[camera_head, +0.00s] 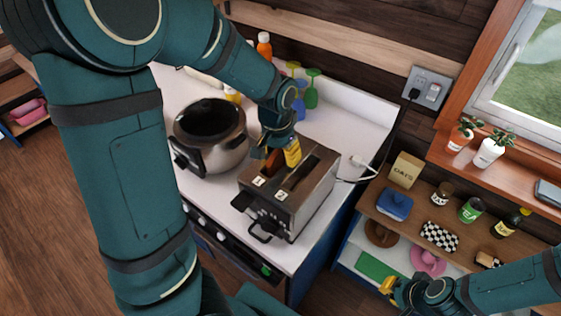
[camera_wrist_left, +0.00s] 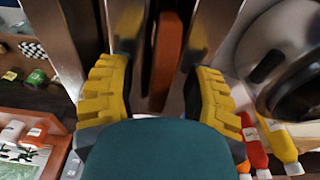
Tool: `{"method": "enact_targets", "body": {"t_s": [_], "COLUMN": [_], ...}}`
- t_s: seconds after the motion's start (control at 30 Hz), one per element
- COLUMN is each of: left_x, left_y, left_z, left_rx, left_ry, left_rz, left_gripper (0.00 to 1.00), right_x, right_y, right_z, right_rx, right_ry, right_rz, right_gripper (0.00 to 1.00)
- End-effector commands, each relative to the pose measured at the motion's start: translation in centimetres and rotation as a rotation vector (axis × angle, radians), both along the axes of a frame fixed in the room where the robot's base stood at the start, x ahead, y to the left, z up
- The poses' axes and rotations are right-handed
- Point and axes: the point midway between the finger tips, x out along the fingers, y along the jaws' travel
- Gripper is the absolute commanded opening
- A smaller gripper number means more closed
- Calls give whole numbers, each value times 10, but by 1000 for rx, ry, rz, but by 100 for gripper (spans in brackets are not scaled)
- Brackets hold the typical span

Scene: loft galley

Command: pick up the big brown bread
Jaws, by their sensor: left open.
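The big brown bread (camera_wrist_left: 168,55) stands on edge in a slot of the metal toaster (camera_head: 290,205), and its brown top shows in the head view (camera_head: 272,159). My left gripper (camera_head: 283,153) points down over the toaster. In the left wrist view its yellow fingers (camera_wrist_left: 162,88) are apart, one on each side of the bread, with gaps visible. The lower part of the bread is hidden in the slot. My right gripper (camera_head: 390,287) is at the lower right near the shelf, partly hidden by its own arm, so its opening is unclear.
A dark-lidded cooker (camera_head: 208,125) stands left of the toaster. Bottles (camera_head: 264,45) and coloured glasses (camera_head: 312,88) stand behind on the white counter. A shelf unit right of the counter holds an oats box (camera_head: 405,170), a blue dish (camera_head: 395,204) and jars.

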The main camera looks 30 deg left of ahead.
Motion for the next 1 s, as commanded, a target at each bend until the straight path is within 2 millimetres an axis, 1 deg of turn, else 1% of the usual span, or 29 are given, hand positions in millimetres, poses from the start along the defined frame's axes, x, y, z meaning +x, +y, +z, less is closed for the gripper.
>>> {"method": "enact_targets", "body": {"t_s": [0.47, 0.5, 0.57, 0.6, 1.0], "left_x": [0, 0, 0, 0, 0], "left_y": [0, 0, 0, 0, 0], "left_z": [-3, -3, -3, -3, -2], "left_rx": [0, 0, 0, 0, 0], "left_ry": [0, 0, 0, 0, 0], "left_rz": [0, 0, 0, -1, -1], "left_gripper": [50, 36, 14, 0, 0], "right_x": [0, 0, 0, 0, 0], "right_y": [0, 0, 0, 0, 0], "right_z": [-2, -2, -2, -2, -1], "right_rx": [0, 0, 0, 0, 0], "right_ry": [0, 0, 0, 0, 0], "right_rz": [0, 0, 0, 0, 0], "right_gripper": [0, 0, 0, 0, 0]}}
